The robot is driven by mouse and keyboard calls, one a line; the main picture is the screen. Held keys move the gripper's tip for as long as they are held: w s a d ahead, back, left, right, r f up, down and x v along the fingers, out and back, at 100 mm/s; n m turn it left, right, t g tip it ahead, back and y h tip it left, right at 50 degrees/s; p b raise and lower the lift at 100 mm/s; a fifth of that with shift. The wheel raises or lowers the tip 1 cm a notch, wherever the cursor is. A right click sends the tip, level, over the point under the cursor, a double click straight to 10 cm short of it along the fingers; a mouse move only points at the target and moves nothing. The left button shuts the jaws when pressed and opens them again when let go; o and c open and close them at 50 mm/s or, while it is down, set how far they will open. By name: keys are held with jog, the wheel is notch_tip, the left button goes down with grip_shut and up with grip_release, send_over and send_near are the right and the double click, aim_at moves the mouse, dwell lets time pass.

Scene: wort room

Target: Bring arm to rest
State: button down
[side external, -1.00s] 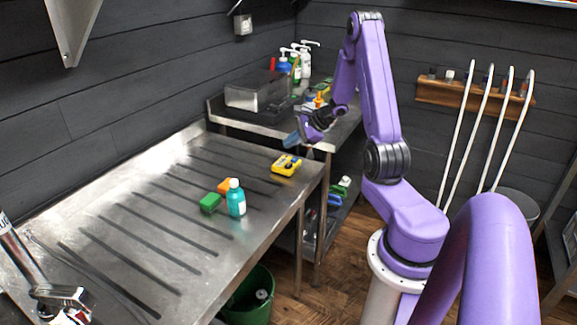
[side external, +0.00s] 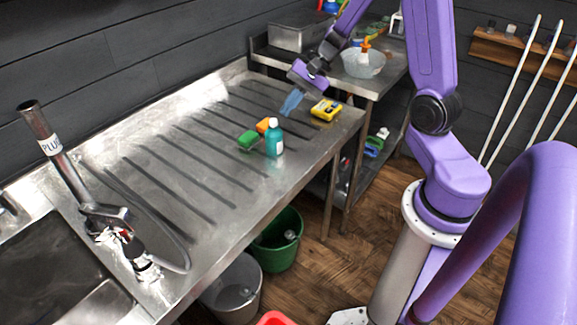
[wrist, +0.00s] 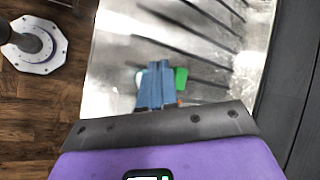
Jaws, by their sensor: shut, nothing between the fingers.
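My gripper (side external: 291,104) is shut and empty, with its blue fingers pointing down above the far part of the steel draining table (side external: 150,135). It is left of the yellow device (side external: 326,109) and apart from the bottle in the side view. In the wrist view, the closed fingers (wrist: 155,85) cover part of the small things on the table. My purple arm reaches in from the right.
A teal bottle (side external: 274,140), green block (side external: 248,141) and orange block (side external: 263,125) stand near the right edge. A tap (side external: 110,212) stands at the left. A clear bowl (side external: 363,63) is on the back bench. A green bucket (side external: 277,240) is below.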

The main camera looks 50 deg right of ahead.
jog(key=s+a+r+n+g+h, duration=0.2)
jog(key=s+a+n+g, duration=0.3)
jog(key=s+a+n, duration=0.6)
jog(key=s+r+n+t+h, duration=0.1)
jog(key=s+n+h, duration=0.3)
jog(key=s+n, duration=0.9)
jog(key=shift+s+a+r+t+h, duration=0.15)
jog(key=shift+s+r+t+h, duration=0.15)
jog(key=shift+s+r, duration=0.5)
